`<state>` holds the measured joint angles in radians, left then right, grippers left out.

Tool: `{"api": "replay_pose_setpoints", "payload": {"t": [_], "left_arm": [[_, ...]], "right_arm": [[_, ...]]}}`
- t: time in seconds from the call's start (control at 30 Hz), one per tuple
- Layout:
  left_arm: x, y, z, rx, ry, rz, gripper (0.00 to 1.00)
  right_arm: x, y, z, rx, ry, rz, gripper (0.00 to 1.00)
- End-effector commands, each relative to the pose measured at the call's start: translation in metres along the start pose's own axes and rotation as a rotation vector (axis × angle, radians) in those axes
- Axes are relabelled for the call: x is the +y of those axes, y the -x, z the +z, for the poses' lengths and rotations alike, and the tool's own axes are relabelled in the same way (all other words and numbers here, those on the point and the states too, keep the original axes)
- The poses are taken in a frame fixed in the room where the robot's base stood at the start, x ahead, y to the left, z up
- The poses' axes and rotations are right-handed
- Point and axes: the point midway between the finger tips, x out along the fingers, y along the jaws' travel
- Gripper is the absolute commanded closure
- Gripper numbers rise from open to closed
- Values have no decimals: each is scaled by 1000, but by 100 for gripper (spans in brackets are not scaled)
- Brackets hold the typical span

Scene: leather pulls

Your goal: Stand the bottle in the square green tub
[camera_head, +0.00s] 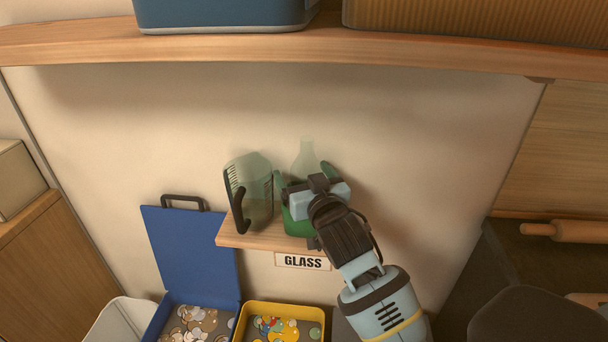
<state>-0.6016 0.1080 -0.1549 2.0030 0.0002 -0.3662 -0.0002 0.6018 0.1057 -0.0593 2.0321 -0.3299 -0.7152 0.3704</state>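A pale, see-through bottle (306,153) stands upright behind my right gripper, its neck and shoulders showing. The green tub (297,224) sits on the small wooden shelf, with parts of its green walls showing around my gripper. The bottle's lower part is hidden, so I cannot tell if its base rests on the tub floor. My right gripper (318,187) is in front of the bottle, over the tub. Its fingers are mostly hidden, and I cannot tell whether they grip the bottle. My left gripper is not in view.
A clear jug (259,188) with a dark handle stands close left of the tub on the shelf (240,238), labelled GLASS (303,262). Below are a blue-lidded bin (192,250) and a yellow bin (243,324). A long wooden shelf (300,52) runs overhead.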

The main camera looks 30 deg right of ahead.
Motion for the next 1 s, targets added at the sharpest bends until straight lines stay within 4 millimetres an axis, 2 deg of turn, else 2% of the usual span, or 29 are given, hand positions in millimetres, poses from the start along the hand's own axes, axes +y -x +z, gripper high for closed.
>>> {"api": "replay_pose_setpoints", "payload": {"t": [0.23, 0.33, 0.7, 0.83, 1.0], "left_arm": [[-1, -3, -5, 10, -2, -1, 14], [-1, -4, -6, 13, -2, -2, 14], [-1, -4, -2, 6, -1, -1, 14], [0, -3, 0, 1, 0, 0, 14], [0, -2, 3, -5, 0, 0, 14]], "right_arm": [[0, 0, 1, -4, 0, 0, 14], [0, 6, 2, -5, 0, 0, 14], [0, 60, 2, -3, -1, 0, 14], [0, 72, 1, -2, 0, 0, 14], [0, 78, 0, -1, 0, 0, 14]]}}
